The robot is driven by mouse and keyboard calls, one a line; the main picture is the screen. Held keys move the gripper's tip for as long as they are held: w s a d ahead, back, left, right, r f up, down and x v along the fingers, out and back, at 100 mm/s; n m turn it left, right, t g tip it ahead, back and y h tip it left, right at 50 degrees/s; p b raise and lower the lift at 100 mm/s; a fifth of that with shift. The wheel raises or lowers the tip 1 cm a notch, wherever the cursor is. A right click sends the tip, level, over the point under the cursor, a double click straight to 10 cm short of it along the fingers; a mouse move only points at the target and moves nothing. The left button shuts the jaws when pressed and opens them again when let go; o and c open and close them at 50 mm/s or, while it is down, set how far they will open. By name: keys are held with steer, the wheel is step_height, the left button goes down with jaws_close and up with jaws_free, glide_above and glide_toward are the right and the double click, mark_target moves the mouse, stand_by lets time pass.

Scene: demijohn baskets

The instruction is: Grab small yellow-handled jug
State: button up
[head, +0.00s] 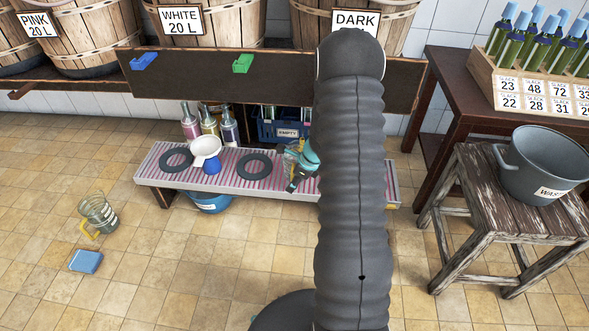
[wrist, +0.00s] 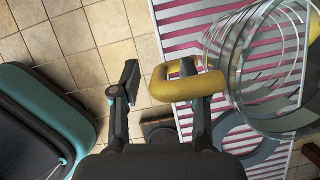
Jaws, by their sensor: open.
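The small clear jug (wrist: 262,75) has a yellow handle (wrist: 158,88) and shows at the right of the wrist view, over the striped bench. My gripper (wrist: 158,76) is open. Its right finger overlaps the handle loop in the picture; I cannot tell whether it is inside the loop. The left finger is apart from the handle, to its left. In the head view my teal-and-black gripper (head: 299,175) is low over the bench, and the jug beside it (head: 289,163) is partly hidden. Another yellow-handled glass jug (head: 100,213) stands on the floor at the left.
A blue sponge (head: 86,261) lies on the floor. A stool (head: 480,195) with a grey bucket (head: 545,165) stands right. The front-left floor is mostly clear.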

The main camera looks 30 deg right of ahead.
jaws_close()
steer(key=shift+r, duration=0.1)
step_height(320, 180, up, 10)
steer(key=shift+p, duration=1.05)
